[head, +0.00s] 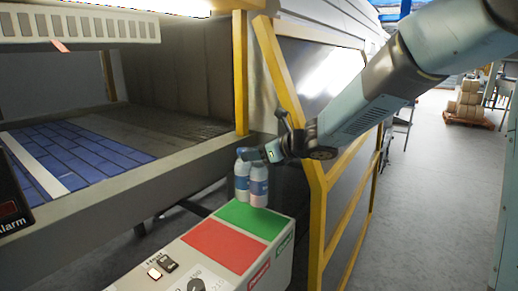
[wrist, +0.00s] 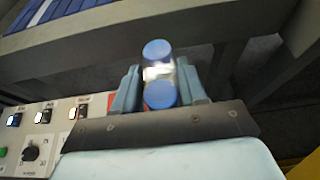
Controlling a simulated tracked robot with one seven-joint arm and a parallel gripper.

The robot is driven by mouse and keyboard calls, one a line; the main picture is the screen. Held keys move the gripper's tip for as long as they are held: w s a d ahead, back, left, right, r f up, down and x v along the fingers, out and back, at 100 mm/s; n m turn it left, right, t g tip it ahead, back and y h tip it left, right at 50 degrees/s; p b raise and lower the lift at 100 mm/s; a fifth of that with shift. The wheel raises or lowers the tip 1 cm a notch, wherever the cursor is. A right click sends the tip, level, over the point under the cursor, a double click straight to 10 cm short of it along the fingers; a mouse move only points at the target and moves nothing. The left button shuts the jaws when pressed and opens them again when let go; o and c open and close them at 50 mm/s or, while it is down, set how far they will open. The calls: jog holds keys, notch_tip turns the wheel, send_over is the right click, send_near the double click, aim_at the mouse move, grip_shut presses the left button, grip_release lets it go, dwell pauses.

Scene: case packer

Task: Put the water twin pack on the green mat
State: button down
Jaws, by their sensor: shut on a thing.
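The water twin pack (head: 259,187) is two small clear bottles with blue caps, side by side and upright. My gripper (head: 258,154) is shut on its top from above. In the wrist view the pack (wrist: 158,72) shows as two blue caps between the fingers of my gripper (wrist: 160,84). The green mat (head: 252,221) lies on the console top in the head view. The pack's lower end overlaps the mat's far part in the picture; I cannot tell whether it touches the mat.
A red mat (head: 224,246) lies next to the green one, nearer the console's knob and buttons (head: 160,270). A yellow frame (head: 318,215) stands close on the right. The machine's conveyor (head: 75,158) is at the left, behind a grey beam (head: 130,187).

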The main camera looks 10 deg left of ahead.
aim_at(255, 173)
jog(key=shift+f, duration=2.75)
jog(key=shift+a+f, duration=0.1)
jog(key=shift+f, duration=0.35)
jog(key=c, duration=0.5)
grip_release()
jog(key=shift+c, duration=0.2)
jog(key=shift+s, duration=0.1)
jog(key=v, duration=1.3)
jog(key=shift+d, duration=0.35)
jog(key=shift+s+d+r, duration=0.1)
jog(key=v, duration=0.8)
